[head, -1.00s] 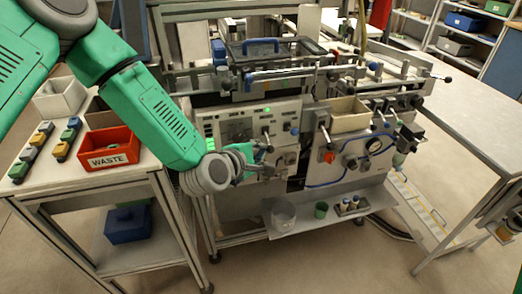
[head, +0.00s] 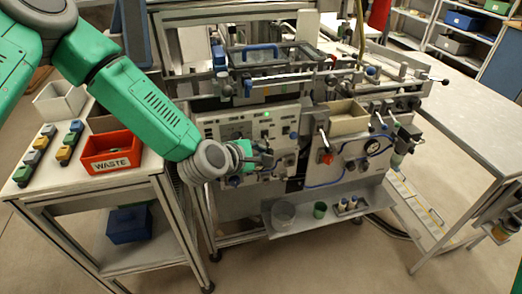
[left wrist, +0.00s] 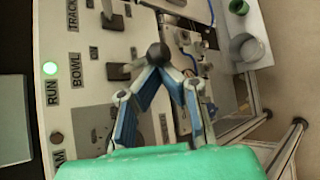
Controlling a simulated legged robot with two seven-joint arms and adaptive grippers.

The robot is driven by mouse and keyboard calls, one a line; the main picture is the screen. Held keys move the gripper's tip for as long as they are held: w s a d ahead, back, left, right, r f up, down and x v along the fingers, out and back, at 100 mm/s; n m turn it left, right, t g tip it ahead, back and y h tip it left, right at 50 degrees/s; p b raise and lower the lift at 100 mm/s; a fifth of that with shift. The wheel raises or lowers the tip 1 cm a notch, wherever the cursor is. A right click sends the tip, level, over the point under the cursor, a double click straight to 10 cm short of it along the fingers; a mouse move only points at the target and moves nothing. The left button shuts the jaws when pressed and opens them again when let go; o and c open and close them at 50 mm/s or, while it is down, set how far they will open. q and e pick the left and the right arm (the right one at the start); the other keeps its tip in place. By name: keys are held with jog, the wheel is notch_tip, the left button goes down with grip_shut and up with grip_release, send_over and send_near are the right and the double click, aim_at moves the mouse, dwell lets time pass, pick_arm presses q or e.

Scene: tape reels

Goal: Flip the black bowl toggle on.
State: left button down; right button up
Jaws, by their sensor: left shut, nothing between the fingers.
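The control panel (head: 258,130) is on the machine front. In the left wrist view it appears turned sideways, with the label BOWL (left wrist: 76,70). A dark toggle (left wrist: 118,71) sits beside that label. My left gripper (head: 268,158) is in front of the panel in the head view. In the left wrist view its blue-and-white fingers (left wrist: 160,58) are shut with their tips together, close to the toggle. I cannot tell whether they touch it. The bowl toggle is too small to make out in the head view.
A second toggle (left wrist: 112,18) is by the TRACK label. The green RUN lamp (left wrist: 50,69) is lit. A red WASTE bin (head: 111,152) stands on the left table. A clear cup (head: 283,214) and a green cup (head: 320,210) stand on the shelf below.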

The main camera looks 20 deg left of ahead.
pick_arm(q)
notch_tip(320, 180, up, 2)
jog(key=n+g+h+p, duration=0.1)
jog(key=g+p, duration=0.1)
jog(key=p, duration=0.1)
jog(key=shift+s+d+n+g, duration=0.1)
jog(key=shift+n+g, duration=0.2)
jog(key=shift+n, duration=0.1)
jog(key=shift+r, duration=0.1)
jog(key=shift+r+p, duration=0.65)
jog(key=shift+r, duration=0.1)
